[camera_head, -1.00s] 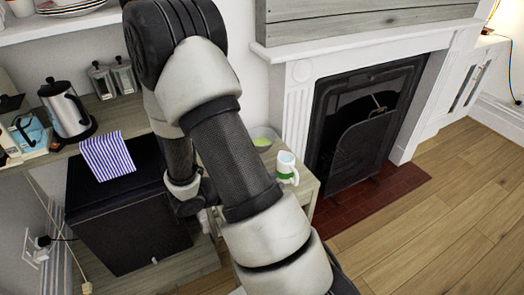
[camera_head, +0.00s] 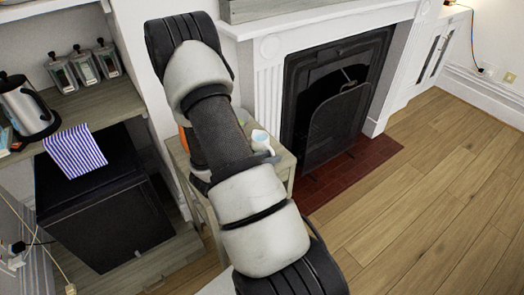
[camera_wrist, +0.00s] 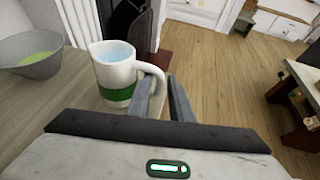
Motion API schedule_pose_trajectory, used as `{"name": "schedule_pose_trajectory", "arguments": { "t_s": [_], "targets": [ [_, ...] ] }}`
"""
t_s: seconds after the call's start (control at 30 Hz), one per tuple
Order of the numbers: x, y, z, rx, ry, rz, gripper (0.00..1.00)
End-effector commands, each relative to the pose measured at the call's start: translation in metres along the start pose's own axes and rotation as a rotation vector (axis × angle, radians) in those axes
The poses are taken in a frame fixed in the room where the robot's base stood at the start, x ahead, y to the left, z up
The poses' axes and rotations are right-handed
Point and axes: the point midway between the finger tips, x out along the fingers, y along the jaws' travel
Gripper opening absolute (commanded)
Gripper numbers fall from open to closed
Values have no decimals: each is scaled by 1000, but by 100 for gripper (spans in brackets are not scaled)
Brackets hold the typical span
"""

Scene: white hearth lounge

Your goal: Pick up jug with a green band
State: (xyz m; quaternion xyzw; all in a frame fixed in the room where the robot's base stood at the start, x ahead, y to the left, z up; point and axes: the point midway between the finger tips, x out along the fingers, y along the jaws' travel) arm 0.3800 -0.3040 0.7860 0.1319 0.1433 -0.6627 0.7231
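The white jug with a green band (camera_wrist: 116,82) stands upright on a light wooden table (camera_wrist: 62,112) in the wrist view, left of my fingers. Pale blue shows inside it, and its handle points right. My gripper (camera_wrist: 165,88) is open around the handle side, with a narrow gap between its fingers. The left finger overlaps the lower handle in the picture; I cannot tell whether it touches. In the head view, the jug (camera_head: 261,139) is partly hidden by my arm, which also hides most of my gripper.
A grey bowl with green inside (camera_wrist: 34,58) stands left of the jug. The fireplace (camera_head: 335,110) is beyond the table. Wooden floor at right is open.

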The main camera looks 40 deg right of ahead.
Motion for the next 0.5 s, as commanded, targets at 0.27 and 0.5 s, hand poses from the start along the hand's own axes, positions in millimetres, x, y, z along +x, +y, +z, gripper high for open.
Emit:
{"name": "schedule_pose_trajectory", "arguments": {
  "t_s": [0.27,0.5],
  "targets": [
    [44,-2,-1,1,0,-4,19],
    [55,-1,0,0,0,-1,19]
  ]
}}
